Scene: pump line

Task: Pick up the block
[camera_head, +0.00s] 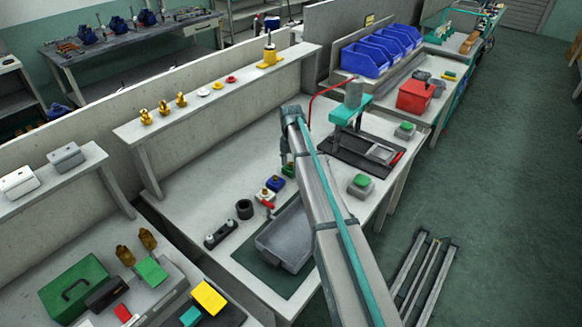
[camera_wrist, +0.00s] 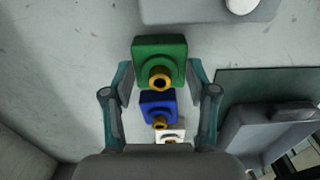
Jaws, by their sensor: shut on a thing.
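A green block (camera_wrist: 160,52) with a brass-coloured round fitting sits between the two fingers of my gripper (camera_wrist: 160,72) in the wrist view. The fingers are shut on its sides. A blue block (camera_wrist: 157,106) and a white block (camera_wrist: 171,131), each with a similar fitting, stand in a row nearer the palm. In the head view, the blue block (camera_head: 275,183) and white block (camera_head: 265,194) stand on the workbench. The green block (camera_head: 289,170) is partly hidden there by my arm. I cannot tell whether it is clear of the bench.
A grey tray (camera_head: 272,243) on a dark green mat lies close beside the blocks. A black ring (camera_head: 244,209) and a two-knobbed fixture (camera_head: 221,235) stand to the left. A teal press (camera_head: 352,112) stands to the right. A raised shelf (camera_head: 200,112) runs behind.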

